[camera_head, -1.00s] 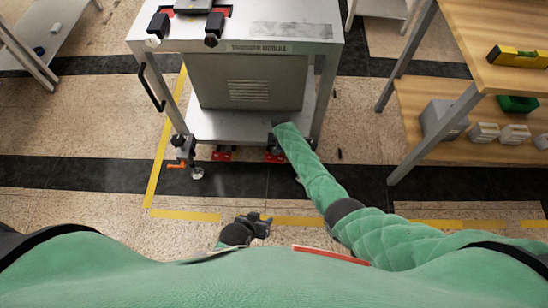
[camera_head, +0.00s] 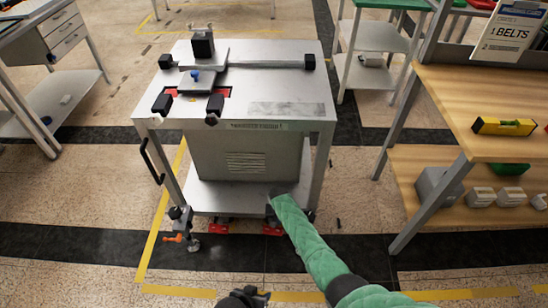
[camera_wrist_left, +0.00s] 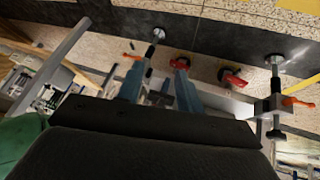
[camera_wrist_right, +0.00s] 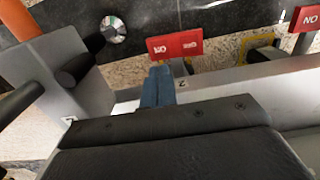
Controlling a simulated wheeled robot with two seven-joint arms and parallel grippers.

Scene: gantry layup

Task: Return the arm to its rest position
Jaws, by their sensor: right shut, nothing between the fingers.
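My right arm reaches in the head view from the bottom right toward the grey steel cart (camera_head: 240,165). Its gripper (camera_head: 275,198) is mostly hidden by the sleeve, by the cart's lower front edge. In the right wrist view its blue fingers (camera_wrist_right: 158,84) are together with nothing between them, near a red tab (camera_wrist_right: 175,46) on the cart's foot hardware. My left gripper (camera_head: 245,298) is low at the bottom edge of the head view. In the left wrist view its two blue fingers (camera_wrist_left: 158,82) stand apart with nothing between them.
The cart's orange-handled foot (camera_head: 176,238) and red tabs (camera_head: 218,229) sit near the floor. A wooden workbench (camera_head: 448,95) with a yellow level (camera_head: 503,126) stands at the right. A grey shelf bench (camera_head: 65,103) stands at the left. Floor in front of the cart is open.

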